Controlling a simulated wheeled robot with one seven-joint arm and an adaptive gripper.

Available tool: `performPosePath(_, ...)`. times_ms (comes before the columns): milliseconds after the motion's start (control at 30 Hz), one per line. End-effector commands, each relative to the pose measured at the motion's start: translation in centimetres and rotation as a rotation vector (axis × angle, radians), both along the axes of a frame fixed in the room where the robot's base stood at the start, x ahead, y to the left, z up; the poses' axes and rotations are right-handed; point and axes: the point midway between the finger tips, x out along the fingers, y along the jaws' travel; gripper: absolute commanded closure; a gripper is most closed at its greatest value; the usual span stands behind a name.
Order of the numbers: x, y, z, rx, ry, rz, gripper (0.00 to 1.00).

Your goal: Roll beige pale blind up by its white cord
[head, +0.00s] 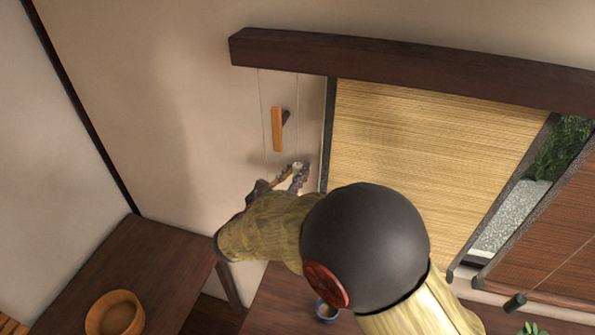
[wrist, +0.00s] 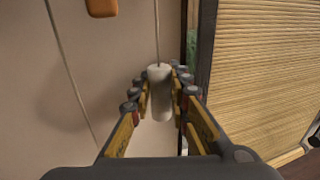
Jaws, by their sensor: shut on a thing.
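The beige pale blind (head: 430,150) hangs under a dark wooden beam and covers much of the window. It also shows at the right of the wrist view (wrist: 265,70). Its thin white cord (head: 297,115) hangs left of the blind, and its upper part shows in the wrist view (wrist: 156,35). A white cylindrical pull (wrist: 160,92) is at the cord's lower end. My gripper (head: 284,180) is shut on this pull, with a row of finger pads on either side of it. My arm hides the blind's lower left part.
A wooden cleat (head: 277,130) is on the wall left of the cord, beside another thin cord line (head: 262,110). A reddish-brown blind (head: 560,235) with a dark pull (head: 515,302) hangs at right. A dark table below holds a wooden bowl (head: 115,315) and a blue cup (head: 327,311).

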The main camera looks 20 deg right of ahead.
Motion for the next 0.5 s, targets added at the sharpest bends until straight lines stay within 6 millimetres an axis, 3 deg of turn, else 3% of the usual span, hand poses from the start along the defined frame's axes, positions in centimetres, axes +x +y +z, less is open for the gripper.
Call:
performPosePath(267,-0.1,0.0,-5.7,-0.002,0.009,0.000,1.00)
performPosePath(500,-0.1,0.0,-14.0,-0.002,0.011,0.000,1.00)
